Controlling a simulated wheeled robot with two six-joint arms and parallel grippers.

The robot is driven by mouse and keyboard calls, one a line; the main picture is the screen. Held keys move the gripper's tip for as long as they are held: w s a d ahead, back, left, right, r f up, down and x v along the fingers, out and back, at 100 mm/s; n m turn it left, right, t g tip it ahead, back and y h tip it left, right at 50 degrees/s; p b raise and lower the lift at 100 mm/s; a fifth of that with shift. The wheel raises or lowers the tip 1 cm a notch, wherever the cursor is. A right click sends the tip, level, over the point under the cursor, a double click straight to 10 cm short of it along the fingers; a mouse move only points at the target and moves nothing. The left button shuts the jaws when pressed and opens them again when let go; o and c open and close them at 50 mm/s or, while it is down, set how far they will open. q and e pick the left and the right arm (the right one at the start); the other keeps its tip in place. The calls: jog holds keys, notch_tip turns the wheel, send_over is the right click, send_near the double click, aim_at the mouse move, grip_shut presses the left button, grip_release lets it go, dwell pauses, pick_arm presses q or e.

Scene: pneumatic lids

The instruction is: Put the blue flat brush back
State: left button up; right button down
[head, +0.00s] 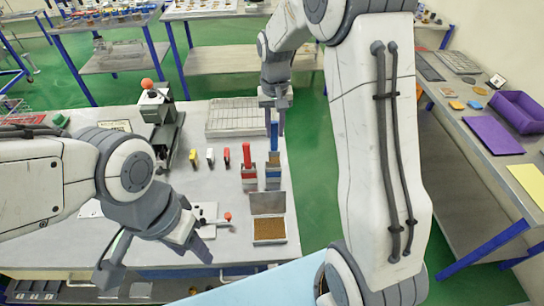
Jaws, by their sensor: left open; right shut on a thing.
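The blue flat brush (273,141) is upright between the fingers of my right gripper (275,128), which is shut on it. The brush's lower end is at or just above the grey and blue holder (272,178); I cannot tell whether it is inside. A red brush (247,156) stands upright in the matching holder (249,184) just to the left. My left gripper (155,268) is open and empty over the table's front left part, its fingers spread wide.
An open box (269,229) with a brown filling stands in front of the holders. A grey press with an orange knob (147,84), small yellow, white and red pieces and a wire rack (224,117) are on the table (215,180). A lever with a red knob (228,216) is near my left gripper.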

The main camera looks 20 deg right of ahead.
aim_at(274, 148)
notch_tip(274, 148, down, 7)
jog(key=shift+s+a+f+p, duration=0.15)
jog(key=shift+f+p, duration=0.05)
jog(key=shift+p, duration=0.6)
